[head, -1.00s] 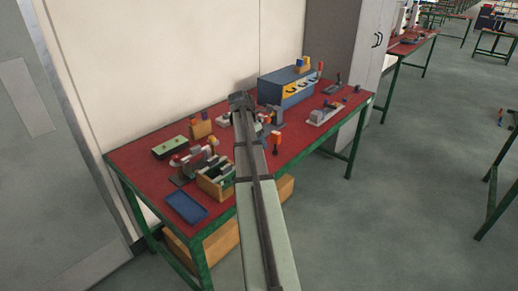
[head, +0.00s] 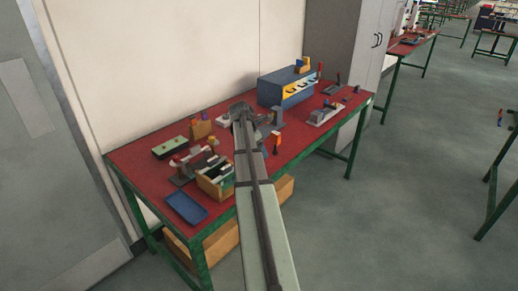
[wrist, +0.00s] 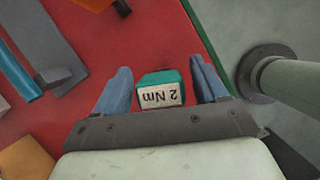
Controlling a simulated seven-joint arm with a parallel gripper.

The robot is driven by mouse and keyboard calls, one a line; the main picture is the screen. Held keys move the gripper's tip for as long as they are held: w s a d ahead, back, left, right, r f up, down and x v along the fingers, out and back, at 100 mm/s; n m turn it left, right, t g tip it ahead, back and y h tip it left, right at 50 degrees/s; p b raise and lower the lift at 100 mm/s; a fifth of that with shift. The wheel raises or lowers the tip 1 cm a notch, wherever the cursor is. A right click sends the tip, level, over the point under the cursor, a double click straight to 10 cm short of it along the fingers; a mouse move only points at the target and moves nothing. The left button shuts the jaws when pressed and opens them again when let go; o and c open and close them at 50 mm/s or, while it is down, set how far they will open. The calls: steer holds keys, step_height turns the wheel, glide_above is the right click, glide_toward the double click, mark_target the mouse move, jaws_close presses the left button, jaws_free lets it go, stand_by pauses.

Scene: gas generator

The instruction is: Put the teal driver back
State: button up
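The teal driver (wrist: 160,88) shows in the wrist view as a teal block-like end with a white "2 Nm" label. It sits between the two blue fingers of my gripper (wrist: 161,76), with narrow gaps on both sides. The fingers look open around it, not pressed on it. Its lower part is hidden. In the head view my gripper (head: 240,109) is over the middle of the red bench, and my arm hides much of what is beneath it. I cannot make out the driver clearly there.
The red bench (head: 130,155) holds a blue box with a yellow front (head: 284,90), a wooden crate (head: 206,187), a blue tray (head: 187,207) and a green box (head: 170,147). An orange-topped tool (head: 277,139) stands right of my arm. Grey fixtures (head: 325,114) stand farther right.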

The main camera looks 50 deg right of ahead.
steer(key=shift+o, duration=0.3)
steer(key=shift+r, duration=0.1)
steer(key=shift+r, duration=0.25)
steer(key=v, duration=1.1)
steer(key=shift+a+r, duration=0.2)
steer(key=shift+r, duration=0.1)
